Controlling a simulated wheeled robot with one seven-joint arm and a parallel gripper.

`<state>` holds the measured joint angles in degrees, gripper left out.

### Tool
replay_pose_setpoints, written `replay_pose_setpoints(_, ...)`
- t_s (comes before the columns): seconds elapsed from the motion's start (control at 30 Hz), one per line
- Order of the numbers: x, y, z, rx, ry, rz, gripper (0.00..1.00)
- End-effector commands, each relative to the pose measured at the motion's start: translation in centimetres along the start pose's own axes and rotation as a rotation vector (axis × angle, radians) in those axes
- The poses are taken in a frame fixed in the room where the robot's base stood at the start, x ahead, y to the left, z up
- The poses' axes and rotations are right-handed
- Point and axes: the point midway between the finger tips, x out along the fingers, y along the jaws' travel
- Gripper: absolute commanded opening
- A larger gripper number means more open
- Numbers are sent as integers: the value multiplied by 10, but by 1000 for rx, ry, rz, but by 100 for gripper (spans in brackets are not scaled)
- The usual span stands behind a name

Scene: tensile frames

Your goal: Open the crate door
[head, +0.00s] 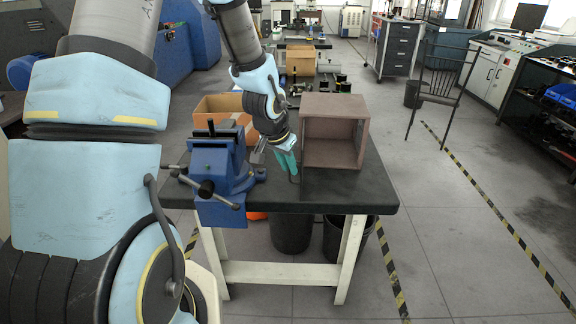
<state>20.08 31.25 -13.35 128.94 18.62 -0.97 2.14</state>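A brown wooden crate (335,106) stands on the dark-topped workbench, right of the middle. Its front faces me and its inside shows. I cannot make out a separate door panel; if there is one at the crate's left side, it is thin or hidden. My arm reaches down from the upper left. My gripper (287,161), with teal fingers, points down beside the crate's left front edge, just above the bench top. I cannot tell whether it touches the crate or whether anything is between its fingers.
A blue bench vise (222,170) with a projecting handle sits left of my gripper on the workbench (345,195). An open cardboard box (222,104) is behind the vise. The bench top is bare in front of the crate. A metal chair (440,88) stands on the floor at right.

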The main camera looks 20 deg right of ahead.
Motion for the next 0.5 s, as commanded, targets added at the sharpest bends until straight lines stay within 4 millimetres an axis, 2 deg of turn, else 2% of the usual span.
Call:
replay_pose_setpoints(0.03,0,0,0,0,0,0,30)
replay_pose_setpoints(0.13,0,0,0,0,0,0,40)
replay_pose_setpoints(0.37,0,0,0,0,0,0,40)
replay_pose_setpoints(0.5,-8,-1,0,-2,2,0,40)
